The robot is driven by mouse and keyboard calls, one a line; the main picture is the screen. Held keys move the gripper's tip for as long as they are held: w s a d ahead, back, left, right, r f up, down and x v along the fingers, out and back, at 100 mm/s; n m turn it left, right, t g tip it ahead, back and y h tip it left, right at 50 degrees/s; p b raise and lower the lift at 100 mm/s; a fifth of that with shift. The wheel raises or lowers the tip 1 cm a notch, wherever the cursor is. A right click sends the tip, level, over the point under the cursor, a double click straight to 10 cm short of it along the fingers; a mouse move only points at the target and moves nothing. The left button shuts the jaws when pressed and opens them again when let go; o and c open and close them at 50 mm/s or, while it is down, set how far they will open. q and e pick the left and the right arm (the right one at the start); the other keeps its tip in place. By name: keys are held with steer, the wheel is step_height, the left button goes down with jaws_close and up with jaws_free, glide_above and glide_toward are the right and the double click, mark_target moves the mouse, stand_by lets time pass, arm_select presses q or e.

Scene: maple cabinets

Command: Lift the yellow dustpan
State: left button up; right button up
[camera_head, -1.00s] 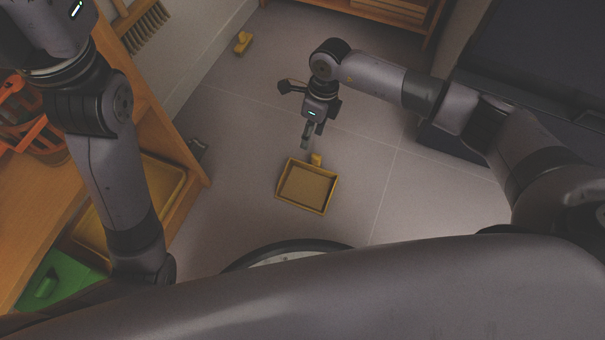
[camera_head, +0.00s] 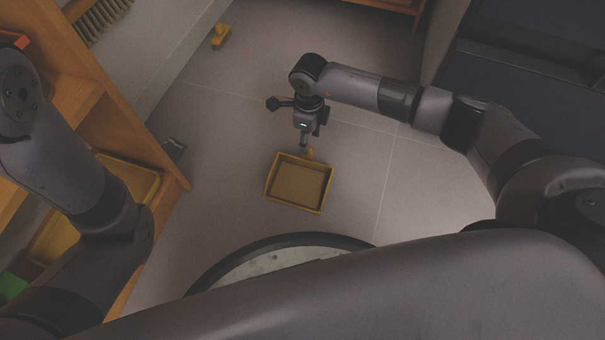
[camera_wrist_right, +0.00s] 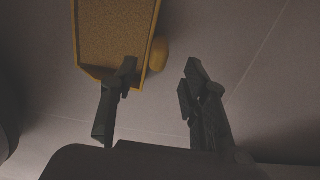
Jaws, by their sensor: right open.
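The yellow dustpan (camera_head: 299,184) lies on the floor in the middle of the head view, with its short rounded handle (camera_head: 310,153) at its far side. In the right wrist view the dustpan (camera_wrist_right: 115,35) is at the top, and its handle (camera_wrist_right: 158,54) sticks out toward the right. My right gripper (camera_head: 304,149) points down at the handle end. In the wrist view its fingers (camera_wrist_right: 160,80) are apart with nothing between them. The left finger overlaps the pan's edge in the picture; I cannot tell whether they touch. My left gripper is out of view.
A wooden shelf (camera_head: 160,160) with a yellow tray (camera_head: 130,178) stands on the left. A small yellow object (camera_head: 220,37) lies on the floor farther back. A large brush (camera_head: 100,20) is at the upper left. The tiled floor right of the dustpan is clear.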

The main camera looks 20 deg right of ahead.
steer(key=shift+f+b, duration=2.65)
steer(key=shift+f, duration=0.1)
steer(key=shift+r, duration=0.1)
steer(key=shift+c, duration=0.2)
jaws_close()
